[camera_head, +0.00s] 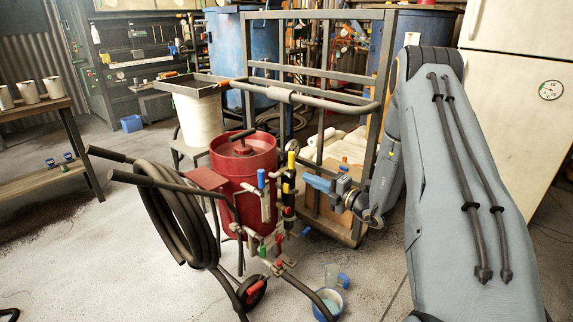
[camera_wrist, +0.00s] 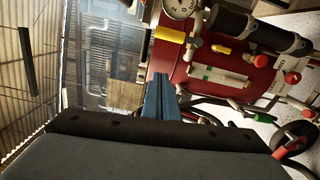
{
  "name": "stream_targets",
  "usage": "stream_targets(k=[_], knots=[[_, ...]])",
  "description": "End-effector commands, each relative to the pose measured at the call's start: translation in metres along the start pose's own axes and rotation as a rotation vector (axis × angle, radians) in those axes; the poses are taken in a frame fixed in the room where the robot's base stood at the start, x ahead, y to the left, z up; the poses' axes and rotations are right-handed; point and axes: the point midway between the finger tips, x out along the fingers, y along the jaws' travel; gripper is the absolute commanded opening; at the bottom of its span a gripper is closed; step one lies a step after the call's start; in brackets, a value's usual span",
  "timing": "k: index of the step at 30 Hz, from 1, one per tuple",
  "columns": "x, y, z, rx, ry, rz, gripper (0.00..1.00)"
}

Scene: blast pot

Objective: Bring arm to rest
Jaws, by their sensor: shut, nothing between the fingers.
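My arm comes in from the right in the head view and reaches left, with my gripper (camera_head: 308,181) at its end. The blue fingers are together and hold nothing. In the wrist view my gripper (camera_wrist: 158,80) points toward the red blast pot. The red blast pot (camera_head: 243,165) stands upright on a wheeled frame, left of my gripper. Its valves and pipework, with a yellow-and-black cylinder (camera_head: 289,183), are close to the fingertips. I cannot tell the exact gap. The pot and its gauge (camera_wrist: 179,6) also show in the wrist view.
A metal cage cart (camera_head: 381,80) stands behind my gripper. A coiled black hose (camera_head: 176,222) hangs at the pot's left. A blue bucket (camera_head: 327,305) stands on the floor in front. A white fridge (camera_head: 512,90) is at right. A bench with cans (camera_head: 40,110) is at far left.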

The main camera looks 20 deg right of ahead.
Motion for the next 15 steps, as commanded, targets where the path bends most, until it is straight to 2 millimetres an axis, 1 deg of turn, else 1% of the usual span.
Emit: stream_targets(k=[2,4,5,7,8,11,12,14,15], knots=[[0.0,0.001,-0.001,-0.004,0.004,-0.001,0.0],[0.002,0.006,-0.009,-0.027,0.03,-0.01,0.0],[0.004,0.009,-0.016,-0.047,0.052,-0.017,0.0],[0.007,0.023,-0.04,-0.121,0.132,-0.038,0.0],[0.008,0.03,-0.054,-0.165,0.178,-0.05,0.0],[0.004,0.056,-0.113,-0.365,0.38,-0.084,0.0],[-0.001,0.066,-0.139,-0.461,0.474,-0.091,0.0],[-0.015,0.08,-0.177,-0.615,0.62,-0.092,0.0],[-0.026,0.088,-0.2,-0.721,0.718,-0.085,0.0]])
